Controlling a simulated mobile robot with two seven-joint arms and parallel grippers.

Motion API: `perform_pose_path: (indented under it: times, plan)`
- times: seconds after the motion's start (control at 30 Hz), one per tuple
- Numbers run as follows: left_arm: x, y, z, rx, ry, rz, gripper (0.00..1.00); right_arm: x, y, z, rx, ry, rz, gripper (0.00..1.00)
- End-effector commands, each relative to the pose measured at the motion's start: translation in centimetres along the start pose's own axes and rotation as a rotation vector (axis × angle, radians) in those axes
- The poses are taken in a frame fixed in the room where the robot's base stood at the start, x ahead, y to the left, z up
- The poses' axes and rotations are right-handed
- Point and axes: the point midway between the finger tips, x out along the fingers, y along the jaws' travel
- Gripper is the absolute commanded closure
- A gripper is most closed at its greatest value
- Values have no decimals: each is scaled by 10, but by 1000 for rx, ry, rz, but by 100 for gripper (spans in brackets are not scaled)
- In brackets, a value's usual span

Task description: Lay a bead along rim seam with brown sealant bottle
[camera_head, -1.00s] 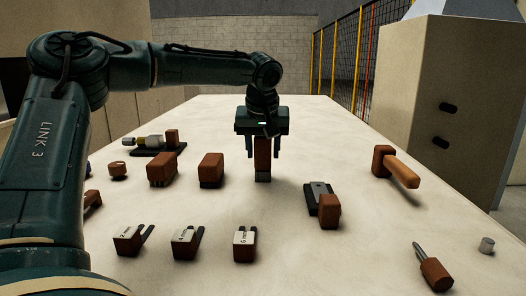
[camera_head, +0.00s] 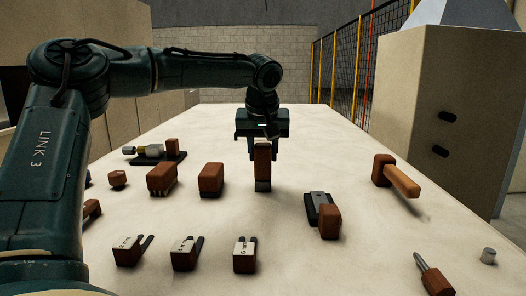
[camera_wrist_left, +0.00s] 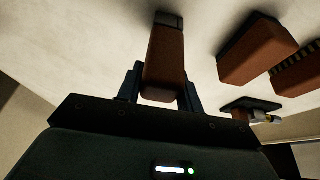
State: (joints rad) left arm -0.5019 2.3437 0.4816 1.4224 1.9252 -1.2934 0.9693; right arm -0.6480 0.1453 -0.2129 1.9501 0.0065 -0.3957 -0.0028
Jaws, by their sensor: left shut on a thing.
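My left gripper (camera_head: 262,146) is pointing down over the middle of the table, shut on a brown block-shaped thing (camera_head: 263,165) with a grey lower end. In the left wrist view the same brown thing (camera_wrist_left: 166,60) sits between the fingers, its dark end pointing away from the gripper. It looks upright; I cannot tell whether its lower end touches the table. Its shape does not clearly show whether it is the sealant bottle. No rim seam can be made out. My right gripper is not in view.
Several slotted gauges (camera_head: 185,253) lie in front. A dark plate with a brown handle (camera_head: 329,222), a hammer (camera_head: 404,181) and a screwdriver (camera_head: 433,279) lie right. A large beige cabinet (camera_head: 425,100) stands beyond.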

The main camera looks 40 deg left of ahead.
Motion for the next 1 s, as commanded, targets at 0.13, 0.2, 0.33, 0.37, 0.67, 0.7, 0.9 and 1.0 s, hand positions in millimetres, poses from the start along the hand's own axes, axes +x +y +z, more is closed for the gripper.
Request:
perform_pose_path:
  times: [0.13, 0.2, 0.33, 0.37, 0.67, 0.7, 0.9, 1.0]
  plan:
    - [0, 0, 0, 0, -1, 0, 89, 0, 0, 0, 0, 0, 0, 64]
    - [0, 0, 0, 0, -1, 0, 89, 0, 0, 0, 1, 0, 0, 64]
    - [0, 0, 0, 0, -1, 0, 89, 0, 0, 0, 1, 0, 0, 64]
    - [0, 0, 0, 0, -1, 0, 89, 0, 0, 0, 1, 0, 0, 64]
    - [-14, 1, -6, -1, 2, 1, 89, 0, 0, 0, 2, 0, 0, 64]
    - [-17, 1, -7, -1, 2, 1, 89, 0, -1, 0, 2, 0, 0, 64]
    - [-31, 0, -13, -2, 2, 1, 89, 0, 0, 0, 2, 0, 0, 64]
    - [-39, 0, -16, -1, 1, 1, 89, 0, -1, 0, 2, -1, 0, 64]
